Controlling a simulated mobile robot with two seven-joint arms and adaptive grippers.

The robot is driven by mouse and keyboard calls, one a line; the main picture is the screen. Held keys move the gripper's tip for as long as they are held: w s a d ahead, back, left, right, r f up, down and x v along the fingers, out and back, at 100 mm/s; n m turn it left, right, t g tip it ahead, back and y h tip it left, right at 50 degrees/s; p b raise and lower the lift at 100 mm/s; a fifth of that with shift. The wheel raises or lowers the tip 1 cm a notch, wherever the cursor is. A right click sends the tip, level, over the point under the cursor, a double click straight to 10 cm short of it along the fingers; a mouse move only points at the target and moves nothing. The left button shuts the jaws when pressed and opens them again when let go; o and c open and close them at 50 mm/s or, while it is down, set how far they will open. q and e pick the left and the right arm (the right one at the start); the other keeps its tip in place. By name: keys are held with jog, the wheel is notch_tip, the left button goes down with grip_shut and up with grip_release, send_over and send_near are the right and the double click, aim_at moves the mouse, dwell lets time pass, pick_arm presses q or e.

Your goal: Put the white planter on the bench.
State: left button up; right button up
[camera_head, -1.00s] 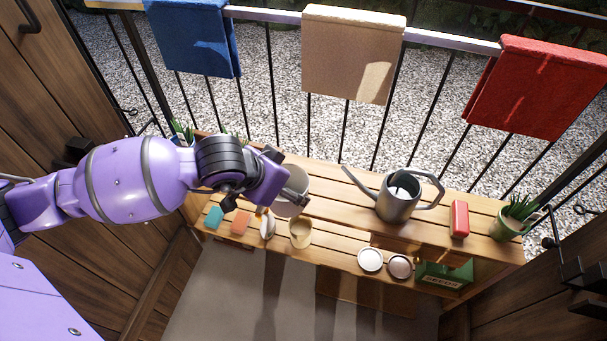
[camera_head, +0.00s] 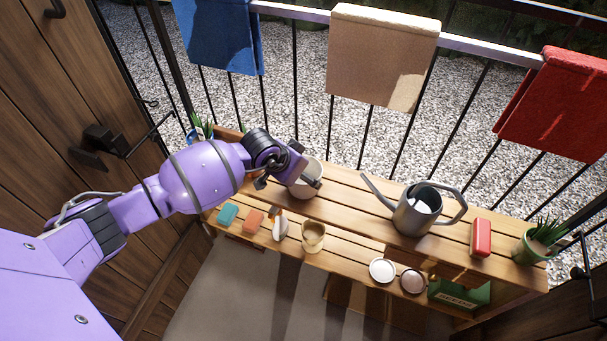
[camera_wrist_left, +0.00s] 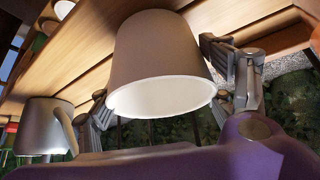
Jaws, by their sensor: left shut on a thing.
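The white planter (camera_head: 306,172) is at the back of the wooden bench (camera_head: 345,205), left of the watering can. My left gripper (camera_head: 288,181) is shut on it, with a finger on either side. In the left wrist view the planter (camera_wrist_left: 160,55) sits between the two fingers, its round opening towards the camera and its narrow base towards the planks. Whether the base touches the planks I cannot tell. My right gripper is out of view.
A grey watering can (camera_head: 412,216), a red block (camera_head: 481,238) and a potted plant (camera_head: 535,244) stand to the right. A beige cup (camera_head: 313,237) and small blocks are on the lower front step. A railing with towels runs behind.

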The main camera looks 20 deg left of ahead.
pick_arm(q)
jog(key=shift+f, duration=0.2)
jog(key=shift+f, duration=0.15)
jog(key=o, duration=1.2)
jog(key=shift+a+r, duration=0.15)
jog(key=shift+r, duration=0.4)
jog(key=p+v, duration=0.1)
jog(key=v, duration=1)
jog(key=shift+s+r, duration=0.1)
jog(key=shift+s, duration=0.15)
